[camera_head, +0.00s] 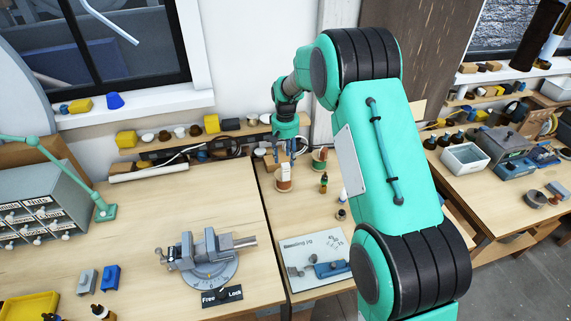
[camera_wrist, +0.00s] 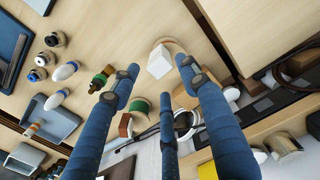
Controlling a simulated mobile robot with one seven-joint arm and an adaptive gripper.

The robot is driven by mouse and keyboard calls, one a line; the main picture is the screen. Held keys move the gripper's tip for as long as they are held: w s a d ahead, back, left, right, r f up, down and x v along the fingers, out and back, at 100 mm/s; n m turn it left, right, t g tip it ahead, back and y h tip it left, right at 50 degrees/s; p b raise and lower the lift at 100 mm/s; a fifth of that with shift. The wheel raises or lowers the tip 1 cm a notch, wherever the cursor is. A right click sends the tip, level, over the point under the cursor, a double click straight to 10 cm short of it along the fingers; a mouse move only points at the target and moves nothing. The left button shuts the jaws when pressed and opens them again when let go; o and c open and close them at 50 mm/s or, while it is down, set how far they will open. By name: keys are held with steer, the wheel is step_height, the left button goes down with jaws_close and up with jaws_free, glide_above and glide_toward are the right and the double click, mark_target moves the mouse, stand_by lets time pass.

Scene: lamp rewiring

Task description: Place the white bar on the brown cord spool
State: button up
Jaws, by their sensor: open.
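The brown cord spool (camera_head: 283,178) stands upright on the bench, directly below my gripper (camera_head: 283,158) in the head view. In the wrist view a white block (camera_wrist: 160,62), which looks like the white bar seen end-on, lies between my spread fingers (camera_wrist: 160,72). A curved brown rim (camera_wrist: 176,43), likely the spool's, shows behind it. The fingers are open, with gaps on both sides of the white block. The block overlaps the rim in the picture; I cannot tell whether it touches the spool.
A shelf (camera_head: 215,140) with small parts runs along the wall behind. A vise (camera_head: 208,255) stands front left. A blue-tooled pale board (camera_head: 316,257) lies in front.

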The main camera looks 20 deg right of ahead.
steer(key=shift+r, duration=2.85)
steer(key=s+r+t, duration=0.3)
steer(key=s+r, duration=2)
steer(key=s+a+r+t, duration=0.1)
steer(key=s+t, duration=0.1)
steer(key=s, duration=2.5)
steer(key=shift+a+t, duration=0.2)
steer(key=shift+t, duration=0.1)
steer(key=shift+s, duration=0.1)
